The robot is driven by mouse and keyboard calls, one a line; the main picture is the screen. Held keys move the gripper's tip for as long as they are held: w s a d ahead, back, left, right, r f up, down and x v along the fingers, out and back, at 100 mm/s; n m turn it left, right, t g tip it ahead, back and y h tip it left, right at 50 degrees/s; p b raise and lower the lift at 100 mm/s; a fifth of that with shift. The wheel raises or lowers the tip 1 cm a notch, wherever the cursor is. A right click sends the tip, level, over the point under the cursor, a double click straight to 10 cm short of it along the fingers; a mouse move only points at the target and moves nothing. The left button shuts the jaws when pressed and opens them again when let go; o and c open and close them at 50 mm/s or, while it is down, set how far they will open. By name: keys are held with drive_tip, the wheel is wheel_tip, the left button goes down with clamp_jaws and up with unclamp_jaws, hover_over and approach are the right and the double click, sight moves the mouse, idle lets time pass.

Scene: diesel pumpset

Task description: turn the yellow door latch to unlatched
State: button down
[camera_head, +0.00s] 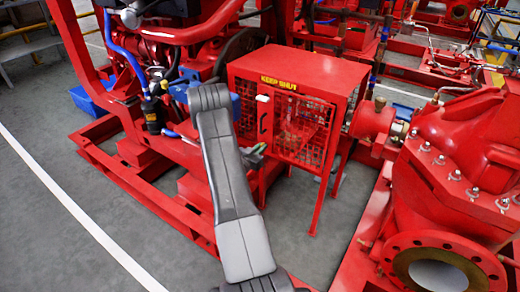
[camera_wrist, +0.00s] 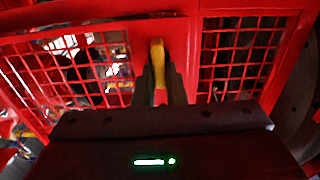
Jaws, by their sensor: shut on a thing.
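The yellow latch (camera_wrist: 157,50) stands out from the red frame between two mesh panels in the wrist view, its long side running up and down in the picture. My gripper (camera_wrist: 160,78) is shut on the latch's near end, one finger at each side. The fingers hide that lower part. In the head view my gripper (camera_head: 257,152) is at the left side of the front of the red mesh cabinet (camera_head: 300,72), low down. I cannot make out the latch itself there.
The cabinet has a yellow "KEEP SHUT" label (camera_head: 279,83) and a dark handle (camera_head: 263,121). A red engine frame (camera_head: 160,200) lies to the left, close to my arm. A red pump (camera_head: 450,175) stands to the right. Grey floor (camera_head: 50,220) is clear at the left.

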drive_tip(key=shift+w+a+f+n+p, duration=0.1)
drive_tip(key=shift+a+f+n+p, duration=0.15)
drive_tip(key=shift+n, duration=2.7)
drive_tip(key=shift+w+a+f+n+p, duration=0.15)
drive_tip(key=shift+n+p, duration=0.25)
drive_tip(key=shift+n, duration=2.6)
drive_tip(key=shift+w+a+f+n+p, duration=0.1)
drive_tip(key=shift+f+n+p, duration=0.2)
drive_tip(key=shift+n, duration=2.65)
drive_tip(key=c, duration=1.5)
unclamp_jaws()
drive_tip(key=shift+s, duration=0.1)
